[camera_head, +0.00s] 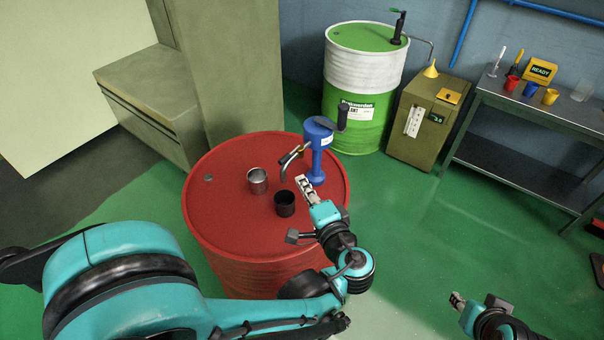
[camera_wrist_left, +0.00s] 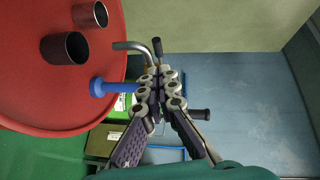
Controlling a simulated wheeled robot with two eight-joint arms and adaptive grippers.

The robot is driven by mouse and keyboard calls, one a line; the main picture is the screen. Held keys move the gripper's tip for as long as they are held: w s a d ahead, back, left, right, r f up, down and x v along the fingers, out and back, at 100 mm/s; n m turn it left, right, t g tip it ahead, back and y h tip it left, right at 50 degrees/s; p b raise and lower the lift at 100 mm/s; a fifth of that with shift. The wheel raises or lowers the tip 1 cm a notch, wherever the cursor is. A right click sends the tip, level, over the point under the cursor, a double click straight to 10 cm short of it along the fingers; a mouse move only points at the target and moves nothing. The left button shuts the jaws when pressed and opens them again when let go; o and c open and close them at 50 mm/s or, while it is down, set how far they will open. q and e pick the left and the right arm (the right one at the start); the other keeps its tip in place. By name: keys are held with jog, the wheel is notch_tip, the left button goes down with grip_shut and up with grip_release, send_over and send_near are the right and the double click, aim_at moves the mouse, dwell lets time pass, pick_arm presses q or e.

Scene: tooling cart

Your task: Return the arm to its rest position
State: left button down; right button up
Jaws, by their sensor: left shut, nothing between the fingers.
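My left gripper (camera_head: 305,188) is over the right part of the red drum's top (camera_head: 222,212), shut and empty. In the left wrist view its fingers (camera_wrist_left: 155,85) meet with nothing between them. In the head view, it appears near the blue hand pump (camera_head: 318,150), and the black cup (camera_head: 284,204) stands to its left on the drum. A steel cup (camera_head: 257,181) is farther left; both cups also show in the left wrist view (camera_wrist_left: 64,50). My right gripper (camera_head: 458,300) is at the lower right, partly cut off, and its jaws are unclear.
A green-and-white drum (camera_head: 365,75) and an olive cabinet (camera_head: 430,125) stand at the back. A steel bench (camera_head: 545,110) with small cups is at the right. A large cabinet (camera_head: 150,100) is at the left. Green floor (camera_head: 430,210) is open right of the red drum.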

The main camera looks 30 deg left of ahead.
pick_arm(q)
jog(key=shift+s+a+p+v, duration=0.1)
jog(key=shift+s+v, duration=0.05)
jog(key=shift+v, duration=0.7)
jog(key=shift+s+a+p+v, duration=0.1)
jog(key=shift+p+v, duration=0.05)
jog(key=shift+v, duration=0.75)
jog(key=shift+s+a+p+v, duration=0.1)
jog(key=shift+s+a+v, duration=0.05)
jog(key=shift+v, duration=0.7)
notch_tip(320, 180, down, 9)
jog(key=s+a+n+g+h+b, duration=0.1)
jog(key=s+a+n+g+h, duration=0.1)
jog(key=g+h, duration=0.3)
jog(key=d+n+h, duration=0.1)
jog(key=d+h, duration=0.1)
jog(key=s+d+n+t+h, duration=0.1)
jog(key=n+h, duration=0.1)
jog(key=h, duration=0.1)
jog(key=d+r+n+h+b, duration=0.1)
jog(key=d+h, duration=0.1)
jog(key=shift+s+d+t+h, duration=0.3)
